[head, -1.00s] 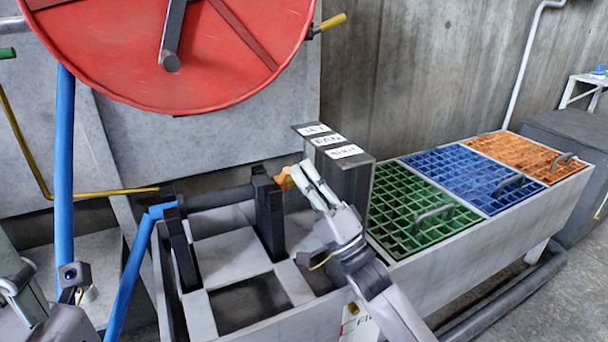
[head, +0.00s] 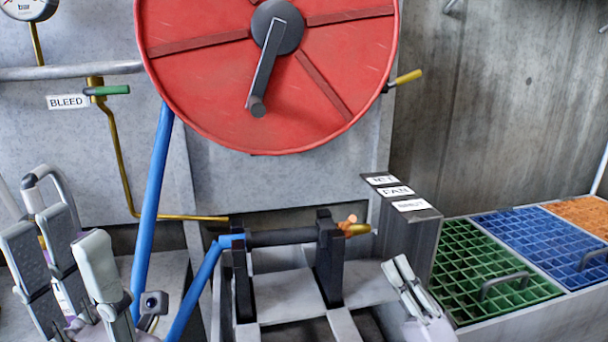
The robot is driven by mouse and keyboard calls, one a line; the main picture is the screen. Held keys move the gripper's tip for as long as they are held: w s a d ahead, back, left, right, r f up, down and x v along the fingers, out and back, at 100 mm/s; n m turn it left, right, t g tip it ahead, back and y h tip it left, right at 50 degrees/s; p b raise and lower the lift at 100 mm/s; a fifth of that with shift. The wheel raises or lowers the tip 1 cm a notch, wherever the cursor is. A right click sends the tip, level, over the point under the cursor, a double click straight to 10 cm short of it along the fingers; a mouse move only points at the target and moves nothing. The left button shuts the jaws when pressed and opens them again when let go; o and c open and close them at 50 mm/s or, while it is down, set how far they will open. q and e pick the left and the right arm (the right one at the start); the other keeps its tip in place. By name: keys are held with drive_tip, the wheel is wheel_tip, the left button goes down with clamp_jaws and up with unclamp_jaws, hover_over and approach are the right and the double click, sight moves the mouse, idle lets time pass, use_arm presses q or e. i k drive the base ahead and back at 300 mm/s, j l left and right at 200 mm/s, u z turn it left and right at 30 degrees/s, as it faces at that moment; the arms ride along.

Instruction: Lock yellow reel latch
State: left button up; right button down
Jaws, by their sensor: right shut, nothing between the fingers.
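The yellow reel latch (head: 405,78) is a short yellow handle on a dark pivot at the right edge of the big red reel (head: 200,70). It points right and slightly up, and nothing touches it. My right gripper (head: 396,270) is shut and empty. It is at the lower right, well below the latch and in front of the grey switch box. My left gripper (head: 75,240) is at the lower left, far from the latch. Its fingers are spread with nothing seen between them.
A dark bar with a nozzle (head: 360,229) rests in black brackets (head: 329,265). The labelled switch box (head: 412,225) stands right of it. Green (head: 480,265) and blue (head: 540,240) grates lie further right. The wall beside the latch is clear.

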sight(396, 82)
drive_tip(key=k+l, duration=0.65)
drive_tip(key=k, duration=0.15)
